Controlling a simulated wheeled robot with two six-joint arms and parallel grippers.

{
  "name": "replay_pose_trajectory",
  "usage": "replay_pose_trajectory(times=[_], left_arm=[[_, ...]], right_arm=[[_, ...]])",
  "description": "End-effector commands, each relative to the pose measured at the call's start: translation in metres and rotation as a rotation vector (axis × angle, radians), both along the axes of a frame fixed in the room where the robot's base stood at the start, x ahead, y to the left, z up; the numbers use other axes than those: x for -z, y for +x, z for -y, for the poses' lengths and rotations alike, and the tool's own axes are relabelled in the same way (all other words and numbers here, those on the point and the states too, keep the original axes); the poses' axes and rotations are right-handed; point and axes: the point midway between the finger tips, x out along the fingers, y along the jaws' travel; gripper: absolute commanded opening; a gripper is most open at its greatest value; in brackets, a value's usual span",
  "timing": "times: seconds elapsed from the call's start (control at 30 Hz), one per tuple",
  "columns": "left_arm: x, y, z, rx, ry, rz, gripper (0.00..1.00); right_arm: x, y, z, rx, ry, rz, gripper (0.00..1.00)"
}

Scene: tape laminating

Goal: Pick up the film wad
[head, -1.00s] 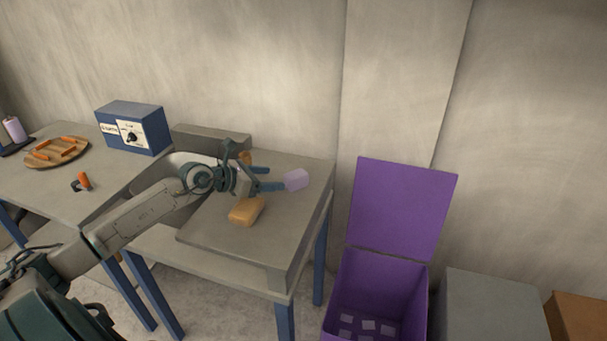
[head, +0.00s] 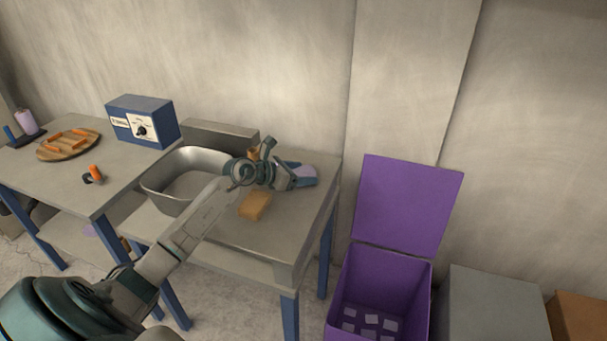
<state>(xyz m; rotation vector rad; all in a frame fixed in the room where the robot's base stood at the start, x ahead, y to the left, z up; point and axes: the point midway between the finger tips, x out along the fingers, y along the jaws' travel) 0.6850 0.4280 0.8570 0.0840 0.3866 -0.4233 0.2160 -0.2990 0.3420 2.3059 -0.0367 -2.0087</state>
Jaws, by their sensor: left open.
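The film wad (head: 306,171) is a small pale lavender lump on the right part of the sink table's top, near its right edge. My left gripper (head: 304,173) reaches it from the left. Its blue fingers are open, one on the far side of the wad and one on the near side, hiding part of it. I cannot tell whether the fingers touch it. My right gripper is not in view.
A tan sponge-like block (head: 255,205) lies close below my left wrist. A metal sink basin (head: 165,190) is to the left. An open purple bin (head: 410,205) with several pale squares inside stands right of the table. A blue box with a dial (head: 160,112) stands farther left.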

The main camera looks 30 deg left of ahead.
Motion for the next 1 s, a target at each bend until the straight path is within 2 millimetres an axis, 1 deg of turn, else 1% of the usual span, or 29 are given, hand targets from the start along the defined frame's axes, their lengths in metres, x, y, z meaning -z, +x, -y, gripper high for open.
replay_pose_trajectory(times=[0.03, 0.13, 0.4, 0.43, 0.57, 0.6, 0.67, 1.0], left_arm=[[0.0015, 0.0054, 0.0027, -0.001, -0.004, -0.001, 0.66], [0.0045, 0.0111, 0.0054, 0.001, -0.001, -0.001, 0.66], [0.0065, 0.0126, 0.0061, 0.001, 0.0, -0.001, 0.66], [0.0065, 0.0125, 0.006, 0.001, 0.0, -0.001, 0.62], [0.0064, 0.0124, 0.006, 0.001, 0.0, -0.001, 0.37], [0.0064, 0.0124, 0.006, 0.001, 0.0, -0.001, 0.29], [0.0063, 0.0124, 0.006, 0.001, 0.0, -0.001, 0.19], [0.0037, 0.0124, 0.0058, 0.001, 0.002, 0.0, 0.19]], right_arm=[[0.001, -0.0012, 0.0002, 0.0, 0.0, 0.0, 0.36], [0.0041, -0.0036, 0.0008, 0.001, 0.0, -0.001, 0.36], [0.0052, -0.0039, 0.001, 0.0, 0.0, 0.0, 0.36], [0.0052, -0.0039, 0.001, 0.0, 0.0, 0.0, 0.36], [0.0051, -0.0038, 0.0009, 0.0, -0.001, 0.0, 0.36], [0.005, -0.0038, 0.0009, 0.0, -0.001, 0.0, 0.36], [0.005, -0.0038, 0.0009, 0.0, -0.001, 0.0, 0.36], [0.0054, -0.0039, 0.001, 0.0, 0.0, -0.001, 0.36]])
